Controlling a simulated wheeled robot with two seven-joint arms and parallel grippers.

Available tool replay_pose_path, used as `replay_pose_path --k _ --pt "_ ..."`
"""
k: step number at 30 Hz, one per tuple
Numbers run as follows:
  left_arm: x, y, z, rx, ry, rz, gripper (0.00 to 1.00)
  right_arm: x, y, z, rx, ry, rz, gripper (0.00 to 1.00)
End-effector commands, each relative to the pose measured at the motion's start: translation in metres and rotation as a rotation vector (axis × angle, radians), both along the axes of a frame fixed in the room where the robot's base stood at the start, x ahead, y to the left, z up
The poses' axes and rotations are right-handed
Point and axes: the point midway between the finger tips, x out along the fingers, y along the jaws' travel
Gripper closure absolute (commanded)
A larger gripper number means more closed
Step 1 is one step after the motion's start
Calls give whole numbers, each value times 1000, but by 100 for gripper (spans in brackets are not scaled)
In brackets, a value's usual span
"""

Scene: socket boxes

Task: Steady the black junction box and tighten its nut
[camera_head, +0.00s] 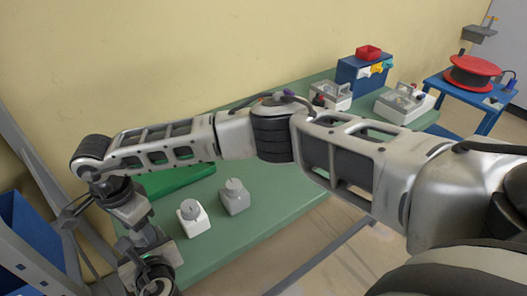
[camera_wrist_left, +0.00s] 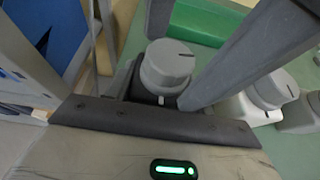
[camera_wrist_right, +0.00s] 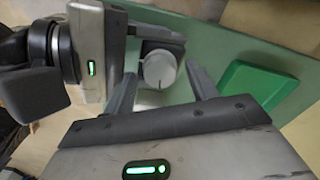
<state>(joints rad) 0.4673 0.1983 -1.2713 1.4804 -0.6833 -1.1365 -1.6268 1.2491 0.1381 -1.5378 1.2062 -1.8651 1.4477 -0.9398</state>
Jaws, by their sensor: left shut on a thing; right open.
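The black junction box (camera_wrist_left: 140,92) shows in the left wrist view with a round grey nut (camera_wrist_left: 167,66) on top. My left gripper (camera_wrist_left: 165,95) is shut on the box. In the right wrist view the nut (camera_wrist_right: 160,70) appears between the spread fingers of my right gripper (camera_wrist_right: 160,78), which is open. I cannot tell whether the fingers touch it. The left gripper (camera_wrist_right: 100,50) shows at the left there. In the head view my right gripper (camera_head: 150,245) is at the lower left, and the grippers hide the black box.
A white box (camera_head: 193,218) and a grey box (camera_head: 234,198), each with a grey knob, stand on the green table (camera_head: 270,208). A green block (camera_head: 180,181) lies behind them. My right arm crosses above the table.

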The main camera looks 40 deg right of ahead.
Motion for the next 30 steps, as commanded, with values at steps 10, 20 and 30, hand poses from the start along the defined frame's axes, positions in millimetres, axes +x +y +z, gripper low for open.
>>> replay_pose_path --k 10,20,30 --pt "0 0 0 0 -1 0 75 2 0 17 1 -5 359 43" --pt "0 0 0 0 -1 0 75 1 0 83 0 -4 353 43" --pt "0 0 0 0 -1 0 75 -5 -27 102 73 86 79 43"
